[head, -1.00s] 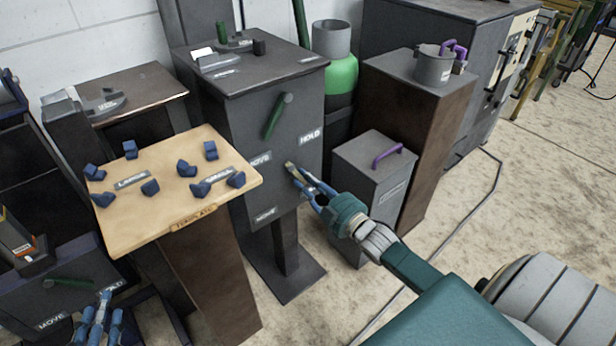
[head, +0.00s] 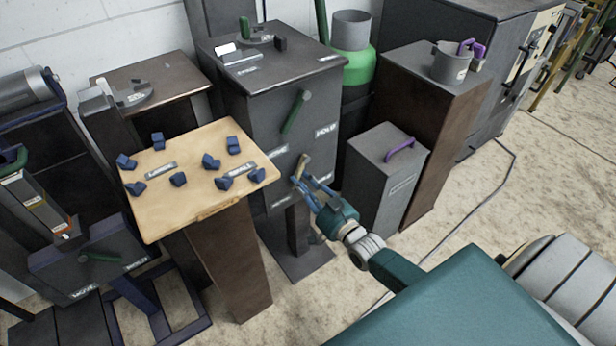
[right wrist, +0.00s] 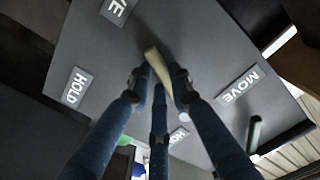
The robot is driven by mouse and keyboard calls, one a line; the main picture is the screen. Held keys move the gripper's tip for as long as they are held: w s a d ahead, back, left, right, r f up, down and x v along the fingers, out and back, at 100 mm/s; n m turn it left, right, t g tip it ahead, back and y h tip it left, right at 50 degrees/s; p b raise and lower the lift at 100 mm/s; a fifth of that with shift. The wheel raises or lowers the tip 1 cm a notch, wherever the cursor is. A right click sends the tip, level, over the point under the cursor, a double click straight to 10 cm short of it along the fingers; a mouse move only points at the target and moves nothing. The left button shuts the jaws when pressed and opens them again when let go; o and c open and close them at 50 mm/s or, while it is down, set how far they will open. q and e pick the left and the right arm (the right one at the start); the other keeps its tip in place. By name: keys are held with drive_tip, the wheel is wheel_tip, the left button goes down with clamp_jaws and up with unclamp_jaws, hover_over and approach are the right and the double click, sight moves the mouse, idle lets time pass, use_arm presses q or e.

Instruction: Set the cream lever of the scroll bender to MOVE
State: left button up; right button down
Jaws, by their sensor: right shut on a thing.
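The scroll bender (head: 270,110) is a dark grey box with a green lever (head: 296,112) on its front face. Below that is the cream lever (head: 303,165), standing nearly upright in the head view. My right gripper (head: 305,182) is shut on the cream lever, which also shows between its blue fingers in the right wrist view (right wrist: 157,65). In that view a HOLD plate (right wrist: 77,87) lies left of the lever and a MOVE plate (right wrist: 240,84) right of it. The lever points at neither plate squarely. Its pivot is hidden by the fingers. My left gripper is out of view.
A wooden template board (head: 195,170) with several blue blocks stands left of the bender. A grey box with a purple handle (head: 400,148) stands close on the right. Another box with a green lever (head: 100,258) is at lower left. Bare floor (head: 460,215) lies to the right.

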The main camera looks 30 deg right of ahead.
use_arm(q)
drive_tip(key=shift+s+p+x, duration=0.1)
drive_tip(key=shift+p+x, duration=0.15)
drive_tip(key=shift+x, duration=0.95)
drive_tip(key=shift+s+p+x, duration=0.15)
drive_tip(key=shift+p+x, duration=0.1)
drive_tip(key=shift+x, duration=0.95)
use_arm(e)
drive_tip(key=shift+a+r+m, duration=0.25)
drive_tip(key=shift+a+m, duration=0.45)
drive_tip(key=shift+m, duration=0.6)
drive_tip(key=shift+s, duration=0.1)
drive_tip(key=c, duration=1.5)
unclamp_jaws()
drive_tip(key=shift+c, duration=0.2)
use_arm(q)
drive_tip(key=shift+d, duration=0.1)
use_arm(e)
drive_tip(key=shift+s, duration=0.1)
drive_tip(key=s, duration=1.1)
drive_tip(key=shift+s+d, duration=0.4)
drive_tip(key=shift+d, duration=0.05)
